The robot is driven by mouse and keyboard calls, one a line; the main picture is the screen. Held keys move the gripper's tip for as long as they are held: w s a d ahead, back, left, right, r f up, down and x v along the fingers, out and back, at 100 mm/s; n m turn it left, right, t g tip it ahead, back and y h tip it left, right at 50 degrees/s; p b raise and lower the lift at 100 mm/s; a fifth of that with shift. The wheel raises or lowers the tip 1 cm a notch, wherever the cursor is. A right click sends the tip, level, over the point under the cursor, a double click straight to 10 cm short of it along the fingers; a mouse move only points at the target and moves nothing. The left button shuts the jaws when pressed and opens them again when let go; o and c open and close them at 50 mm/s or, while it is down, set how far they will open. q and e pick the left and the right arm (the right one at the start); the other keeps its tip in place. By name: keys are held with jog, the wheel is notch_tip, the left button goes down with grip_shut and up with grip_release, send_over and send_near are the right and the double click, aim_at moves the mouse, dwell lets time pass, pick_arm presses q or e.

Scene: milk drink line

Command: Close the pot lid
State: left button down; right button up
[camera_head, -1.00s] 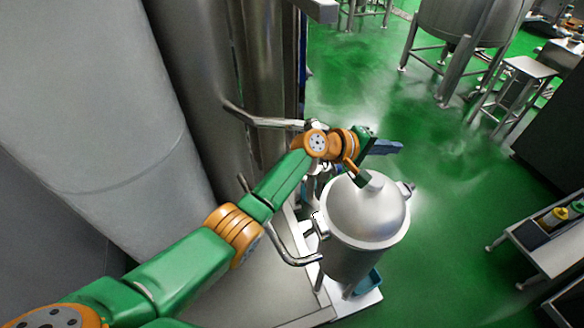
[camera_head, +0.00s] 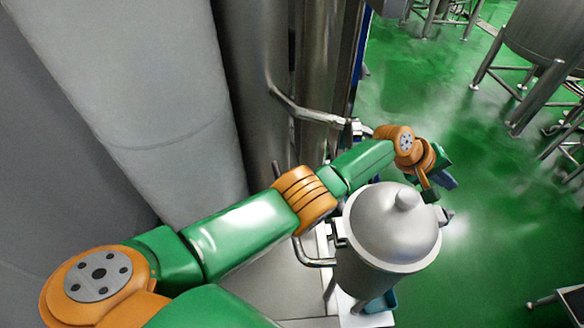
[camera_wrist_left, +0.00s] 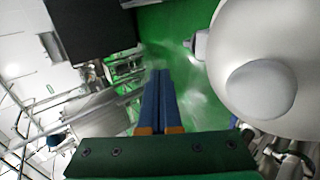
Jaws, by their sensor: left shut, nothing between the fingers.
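The pot (camera_head: 372,277) is a silver metal vessel standing on a low base. Its domed lid (camera_head: 385,228) lies over the pot's mouth with no visible gap, and a rounded knob (camera_head: 407,198) tops it. My left gripper (camera_head: 448,182) has blue fingers and is just beyond the lid, up and right of the knob. The fingers are together and empty, apart from the lid. In the left wrist view the fingers (camera_wrist_left: 160,88) lie side by side, and the pale lid (camera_wrist_left: 235,65) with its knob (camera_wrist_left: 262,90) fills the right side. My right gripper is not in view.
Large steel tanks (camera_head: 258,90) stand behind my left arm, with a bent pipe (camera_head: 300,110) close to its forearm. A small clasp or handle (camera_head: 447,216) sticks out at the pot's right rim. Green floor (camera_head: 490,240) lies open to the right.

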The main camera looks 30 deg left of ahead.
pick_arm(q)
notch_tip(320, 180, up, 14)
jog(key=p, duration=0.4)
jog(key=shift+p, duration=0.3)
